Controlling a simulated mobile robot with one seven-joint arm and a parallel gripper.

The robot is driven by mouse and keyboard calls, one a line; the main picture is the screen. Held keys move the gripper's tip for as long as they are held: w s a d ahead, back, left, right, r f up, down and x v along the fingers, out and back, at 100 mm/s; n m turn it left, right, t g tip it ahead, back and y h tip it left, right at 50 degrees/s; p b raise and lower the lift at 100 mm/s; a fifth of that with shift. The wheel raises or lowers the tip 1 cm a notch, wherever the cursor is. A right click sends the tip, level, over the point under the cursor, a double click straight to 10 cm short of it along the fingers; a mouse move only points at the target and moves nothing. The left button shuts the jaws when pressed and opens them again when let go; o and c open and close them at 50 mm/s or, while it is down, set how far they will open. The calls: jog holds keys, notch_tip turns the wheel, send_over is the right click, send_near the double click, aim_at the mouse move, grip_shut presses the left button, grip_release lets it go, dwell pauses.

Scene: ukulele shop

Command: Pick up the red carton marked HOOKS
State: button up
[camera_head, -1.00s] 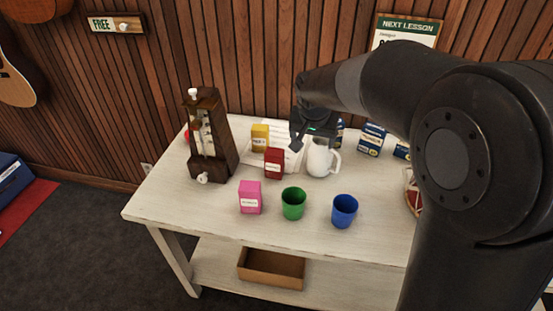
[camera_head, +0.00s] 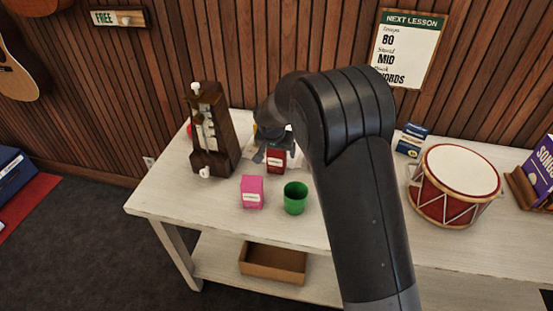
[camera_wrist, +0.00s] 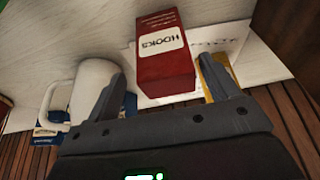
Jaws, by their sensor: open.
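The red carton (camera_wrist: 165,62) shows its HOOKS label in the wrist view, upside down there, and stands on the table between and beyond my fingertips. In the head view the red carton (camera_head: 276,160) stands behind the pink carton, with my arm close behind it. My gripper (camera_wrist: 173,85) is open, with one finger on each side of the carton's image; I cannot tell whether either touches it. In the head view my gripper (camera_head: 264,153) is partly hidden by my own arm.
A white mug (camera_wrist: 90,90) and a yellow carton (camera_wrist: 214,75) are close beside my fingers. A pink carton (camera_head: 252,192) and green cup (camera_head: 295,198) stand in front. A metronome (camera_head: 211,135) stands left; a drum (camera_head: 455,185) stands right. The front left tabletop (camera_head: 195,207) is clear.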

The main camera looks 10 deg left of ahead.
jog(key=x, duration=0.5)
jog(key=shift+w+a, duration=0.15)
jog(key=shift+a, duration=0.2)
jog(key=c, duration=1.1)
